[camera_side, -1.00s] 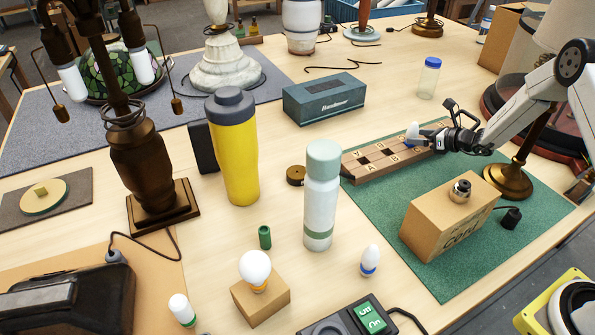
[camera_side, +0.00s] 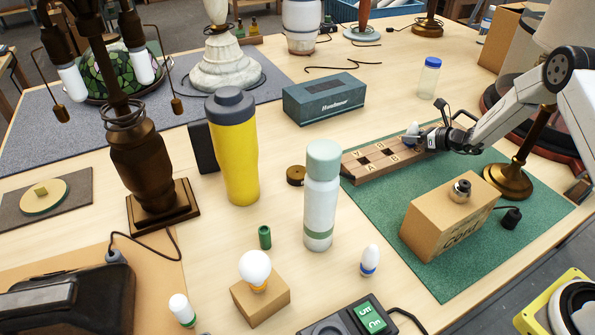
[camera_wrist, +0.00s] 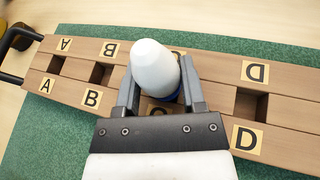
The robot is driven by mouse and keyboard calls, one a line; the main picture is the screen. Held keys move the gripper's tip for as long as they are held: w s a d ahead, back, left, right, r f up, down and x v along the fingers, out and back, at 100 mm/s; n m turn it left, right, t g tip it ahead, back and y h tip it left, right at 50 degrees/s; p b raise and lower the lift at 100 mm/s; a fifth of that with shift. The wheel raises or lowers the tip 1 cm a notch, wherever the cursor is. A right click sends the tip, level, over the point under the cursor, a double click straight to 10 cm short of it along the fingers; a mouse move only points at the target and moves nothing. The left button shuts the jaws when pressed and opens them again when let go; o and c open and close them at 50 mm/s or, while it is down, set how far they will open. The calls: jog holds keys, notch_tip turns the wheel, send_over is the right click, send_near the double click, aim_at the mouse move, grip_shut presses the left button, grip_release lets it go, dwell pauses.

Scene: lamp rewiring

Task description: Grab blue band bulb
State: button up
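A white bulb with a blue band (camera_wrist: 155,72) stands in the wooden lettered rack (camera_wrist: 285,80), in a slot around the letter C. My gripper (camera_wrist: 162,88) is over the rack with its fingers spread on either side of this bulb. The fingers are close to the bulb's lower part, and I see no clear grip on it. The side view shows the same bulb (camera_side: 412,129) at the tips of my gripper (camera_side: 420,137). Another white bulb with a blue band (camera_side: 369,260) stands on the table by the green mat.
The rack (camera_side: 372,166) lies on the green mat (camera_side: 370,205). A cardboard box (camera_side: 440,222) with a socket on top and a brass lamp stand (camera_side: 512,178) are near my arm. A white bottle (camera_side: 321,200) stands left of the mat. A clear jar (camera_side: 429,78) is behind.

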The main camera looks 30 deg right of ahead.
grip_shut()
jog(key=shift+r, duration=0.15)
jog(key=shift+r, duration=0.8)
jog(key=s+a+r, duration=0.3)
jog(key=s+r, duration=0.8)
jog(key=s, duration=0.2)
jog(key=shift+s+a, duration=0.25)
jog(key=shift+a, duration=0.1)
